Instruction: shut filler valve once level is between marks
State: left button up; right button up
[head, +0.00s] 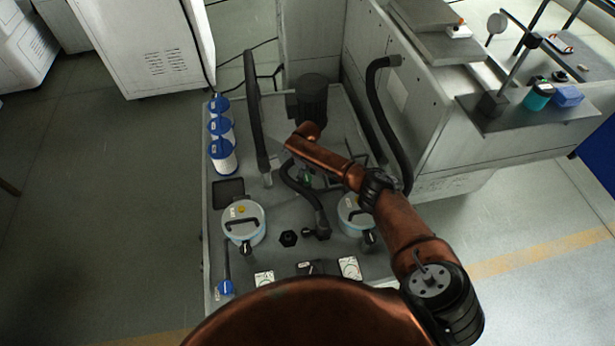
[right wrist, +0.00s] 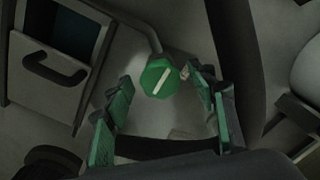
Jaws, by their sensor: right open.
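A green valve knob (right wrist: 159,77) with a pale bar across its face shows in the right wrist view, on a grey pipe. The bar runs at a slant. My right gripper (right wrist: 163,84) is open, with its green-padded fingers on either side of the knob. I cannot tell whether either finger touches it. In the head view a small green patch (head: 306,177) shows below my right wrist; whether it is the knob or a finger is unclear. No liquid level or level marks can be made out. My left gripper is not in view.
The grey platform (head: 222,262) carries several blue-and-white canisters (head: 222,155), a round lidded pot (head: 243,223) at left and another (head: 350,214) at right. Black hoses (head: 257,115) rise close to my right arm. A machine with a grey shelf (head: 515,118) stands at right.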

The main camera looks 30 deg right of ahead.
aim_at(307, 178)
notch_tip(307, 178, up, 12)
dwell(0.6)
dwell(0.4)
